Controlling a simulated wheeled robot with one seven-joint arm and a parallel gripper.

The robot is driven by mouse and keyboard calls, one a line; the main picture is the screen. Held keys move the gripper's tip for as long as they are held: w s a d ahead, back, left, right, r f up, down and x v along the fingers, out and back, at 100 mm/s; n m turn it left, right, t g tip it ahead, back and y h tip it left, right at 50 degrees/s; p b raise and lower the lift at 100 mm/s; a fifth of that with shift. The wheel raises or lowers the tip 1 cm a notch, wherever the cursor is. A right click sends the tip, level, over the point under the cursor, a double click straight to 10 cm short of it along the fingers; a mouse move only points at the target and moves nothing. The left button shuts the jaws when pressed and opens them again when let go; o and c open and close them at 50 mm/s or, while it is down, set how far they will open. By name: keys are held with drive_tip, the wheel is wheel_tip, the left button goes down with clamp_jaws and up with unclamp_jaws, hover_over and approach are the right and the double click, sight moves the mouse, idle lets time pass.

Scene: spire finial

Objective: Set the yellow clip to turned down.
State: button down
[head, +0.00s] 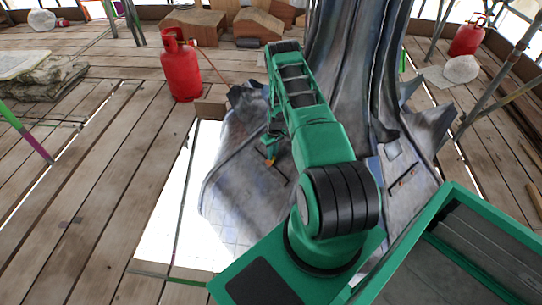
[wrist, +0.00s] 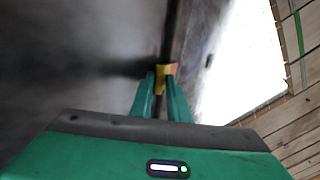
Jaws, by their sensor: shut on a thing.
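The yellow clip (wrist: 165,69) sits on a thin dark bar or seam beside the grey metal surface. In the wrist view it is between the green fingertips of my gripper (wrist: 161,79), which is shut on it. In the head view my gripper (head: 270,154) reaches down at the left side of the grey finial (head: 345,70). The clip shows there only as a small orange-yellow spot (head: 271,163) under the fingers. The fingers partly cover the clip, and I cannot tell which way it is turned.
A red gas cylinder (head: 181,66) stands on the plank floor (head: 85,190) to the left, with a hose running toward the finial. A bright opening (head: 178,215) lies left of the metal skirt. Another red cylinder (head: 467,38) and scaffold poles stand at the right.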

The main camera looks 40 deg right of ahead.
drive_tip(key=c, duration=1.7)
unclamp_jaws()
